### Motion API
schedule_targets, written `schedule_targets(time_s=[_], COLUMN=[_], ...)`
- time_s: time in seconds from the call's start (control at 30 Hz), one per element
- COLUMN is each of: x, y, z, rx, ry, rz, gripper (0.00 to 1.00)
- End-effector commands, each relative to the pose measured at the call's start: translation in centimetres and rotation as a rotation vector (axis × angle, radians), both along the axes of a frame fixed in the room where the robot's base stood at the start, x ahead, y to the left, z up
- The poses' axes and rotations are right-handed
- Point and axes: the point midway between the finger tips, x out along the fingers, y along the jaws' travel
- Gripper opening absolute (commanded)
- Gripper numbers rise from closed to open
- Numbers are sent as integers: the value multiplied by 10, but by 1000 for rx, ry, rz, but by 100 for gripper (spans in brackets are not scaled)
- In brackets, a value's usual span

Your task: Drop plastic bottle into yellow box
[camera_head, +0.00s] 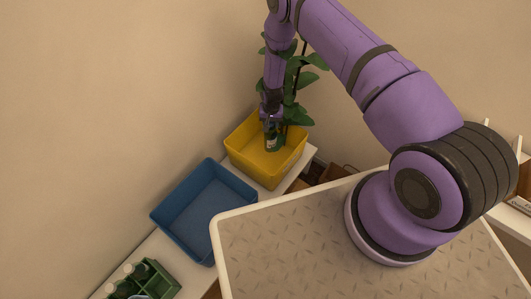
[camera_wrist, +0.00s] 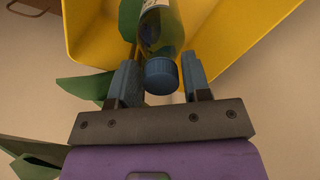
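The plastic bottle (camera_head: 271,141) is green-tinted with a pale label and hangs roughly upright below my gripper (camera_head: 270,110), in the opening of the yellow box (camera_head: 250,165). In the wrist view, the bottle (camera_wrist: 161,32) shows its blue cap between the two fingers of my gripper (camera_wrist: 162,78). The yellow box's wall (camera_wrist: 240,25) fills the upper part of the wrist view. Whether the bottle's base touches the box floor cannot be told.
A blue box (camera_head: 200,208) stands beside the yellow one. A green crate (camera_head: 158,284) holding bottles sits farther down the white shelf. A leafy plant (camera_head: 300,80) rises close behind my gripper. A white-rimmed tabletop (camera_head: 300,245) lies in front.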

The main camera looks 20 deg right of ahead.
Motion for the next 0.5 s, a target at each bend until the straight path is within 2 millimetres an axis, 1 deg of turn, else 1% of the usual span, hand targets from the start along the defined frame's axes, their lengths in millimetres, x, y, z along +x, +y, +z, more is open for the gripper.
schedule_targets(time_s=[0.03,0.07,0.1,0.37,0.5], x=[0,0,0,0,0], y=[0,0,0,0,0], z=[0,0,0,1,10], rx=[0,0,0,0,0], ry=[0,0,0,0,0], rz=[0,0,0,0,0], gripper=[56,63,65,65,65])
